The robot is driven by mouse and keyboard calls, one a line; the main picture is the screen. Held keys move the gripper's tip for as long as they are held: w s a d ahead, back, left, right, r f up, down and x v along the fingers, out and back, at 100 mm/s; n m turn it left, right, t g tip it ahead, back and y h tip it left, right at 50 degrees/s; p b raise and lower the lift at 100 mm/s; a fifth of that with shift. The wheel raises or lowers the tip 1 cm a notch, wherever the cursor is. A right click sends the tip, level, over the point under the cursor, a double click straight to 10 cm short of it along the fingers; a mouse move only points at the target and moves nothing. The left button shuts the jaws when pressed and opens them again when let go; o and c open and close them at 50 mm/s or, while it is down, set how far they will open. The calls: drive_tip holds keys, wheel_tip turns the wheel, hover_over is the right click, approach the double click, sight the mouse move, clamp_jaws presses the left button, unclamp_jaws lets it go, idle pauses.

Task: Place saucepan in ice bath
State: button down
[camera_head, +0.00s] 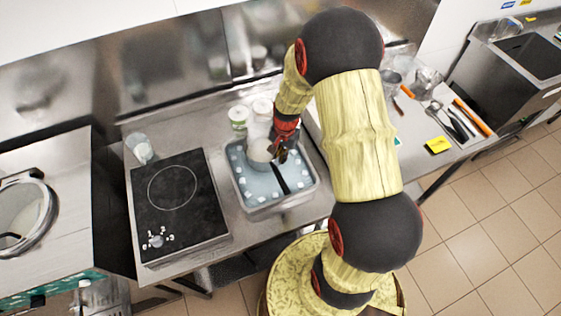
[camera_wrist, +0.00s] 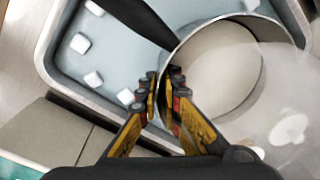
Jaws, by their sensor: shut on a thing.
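The saucepan (camera_head: 259,150) is a small metal pan with pale contents and a black handle. It is over the back part of the ice bath (camera_head: 262,208), a metal tray of bluish water with floating white cubes. My gripper (camera_head: 277,153) is at the pan's right side. In the wrist view, my gripper (camera_wrist: 165,93) is shut on the wall of the saucepan (camera_wrist: 222,65), one finger on each side of the rim. The handle points up-left over the ice bath (camera_wrist: 112,50). I cannot tell whether the pan's base touches the tray floor.
A black hob (camera_head: 180,205) stands left of the bath, with small white bits on it. A white tub (camera_head: 238,117) stands behind the bath. A translucent thing (camera_wrist: 285,95) covers the wrist view's right side. Utensils (camera_head: 460,122) lie on the right counter.

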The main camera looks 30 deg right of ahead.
drive_tip(key=shift+w+d+f, duration=0.15)
drive_tip(key=shift+w+f, duration=0.15)
drive_tip(key=shift+f, duration=1.55)
drive_tip(key=shift+f, duration=0.1)
drive_tip(key=c, duration=2)
unclamp_jaws()
